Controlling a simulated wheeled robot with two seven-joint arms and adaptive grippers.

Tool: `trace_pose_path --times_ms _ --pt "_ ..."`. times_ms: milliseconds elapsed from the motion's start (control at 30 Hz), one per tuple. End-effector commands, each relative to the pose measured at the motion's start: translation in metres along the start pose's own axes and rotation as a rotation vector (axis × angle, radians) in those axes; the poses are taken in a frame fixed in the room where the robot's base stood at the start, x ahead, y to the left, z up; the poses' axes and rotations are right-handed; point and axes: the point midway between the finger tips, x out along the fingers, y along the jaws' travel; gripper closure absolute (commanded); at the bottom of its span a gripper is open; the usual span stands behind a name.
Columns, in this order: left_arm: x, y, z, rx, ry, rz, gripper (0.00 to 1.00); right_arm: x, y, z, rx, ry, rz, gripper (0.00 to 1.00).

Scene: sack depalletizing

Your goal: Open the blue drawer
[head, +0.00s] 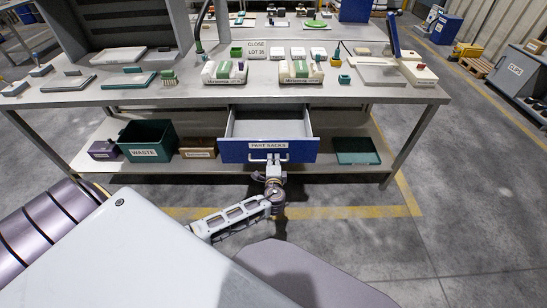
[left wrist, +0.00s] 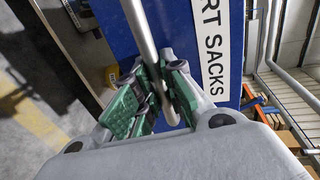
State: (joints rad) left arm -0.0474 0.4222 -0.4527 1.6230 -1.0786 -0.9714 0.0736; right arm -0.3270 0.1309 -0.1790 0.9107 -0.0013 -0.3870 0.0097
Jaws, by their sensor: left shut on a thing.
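The blue drawer (head: 238,152) hangs under the workbench and is pulled partly out, with its grey inside showing. Its front carries a white label reading PART SACKS (head: 268,146) and a pale bar handle (head: 257,157). My left gripper (head: 274,170) is at the handle, in front of the drawer. In the left wrist view, the green-padded fingers of the left gripper (left wrist: 152,98) are shut around the handle bar (left wrist: 142,35), close to the blue front (left wrist: 182,28). My right gripper is not in either view.
The workbench top (head: 130,97) holds sacks, brushes and small tools. On the lower shelf, a green WASTE bin (head: 147,135) and small boxes stand left of the drawer; a green tray (head: 356,151) lies right of it. The floor (head: 345,240) in front is clear.

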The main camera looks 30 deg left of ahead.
Motion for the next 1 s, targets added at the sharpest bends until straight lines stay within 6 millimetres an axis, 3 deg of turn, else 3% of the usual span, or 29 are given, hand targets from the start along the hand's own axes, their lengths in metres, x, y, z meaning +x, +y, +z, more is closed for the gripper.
trace_pose_path --times_ms 333,367,533,1000 --pt "-0.0005 -0.0004 0.0003 0.000 -0.001 -0.001 1.00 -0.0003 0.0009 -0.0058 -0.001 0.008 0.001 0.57" --pt "-0.0005 -0.0004 0.0003 0.000 -0.001 -0.001 0.88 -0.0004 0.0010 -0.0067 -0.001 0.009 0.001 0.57" --pt "-0.0005 -0.0004 0.0002 0.000 -0.001 -0.001 0.66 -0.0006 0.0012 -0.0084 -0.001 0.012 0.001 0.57" --pt "-0.0042 -0.0003 0.0000 0.000 0.000 -0.002 0.66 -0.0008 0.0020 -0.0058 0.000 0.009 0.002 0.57"
